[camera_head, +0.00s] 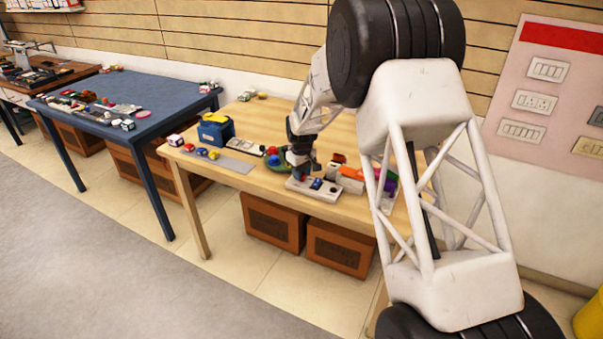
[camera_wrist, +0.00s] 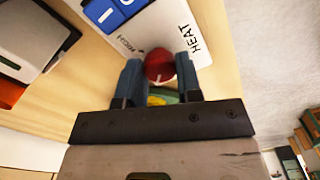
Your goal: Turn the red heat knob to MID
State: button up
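The red heat knob (camera_wrist: 159,66) sits on the white panel (camera_wrist: 190,14) in the wrist view, beside the word HEAT. A white mark shows on its edge nearest my gripper's body. A small label at its upper left seems to read HIGH; no MID label can be made out. My gripper (camera_wrist: 160,68) has one blue-grey finger on each side of the knob. The knob fills the gap and both fingers appear to touch it. In the head view my gripper (camera_head: 302,173) reaches down to the panel (camera_head: 332,193) on the wooden table, mostly hiding the knob.
A blue switch (camera_wrist: 112,10) is on the same panel. A blue table (camera_head: 155,123) is to the left.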

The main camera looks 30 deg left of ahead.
jog(key=c, duration=0.4)
jog(key=shift+m, duration=0.4)
jog(key=m, duration=0.8)
dwell(0.3)
jog(key=o, duration=0.9)
jog(key=shift+o, duration=0.2)
jog(key=shift+r, duration=0.1)
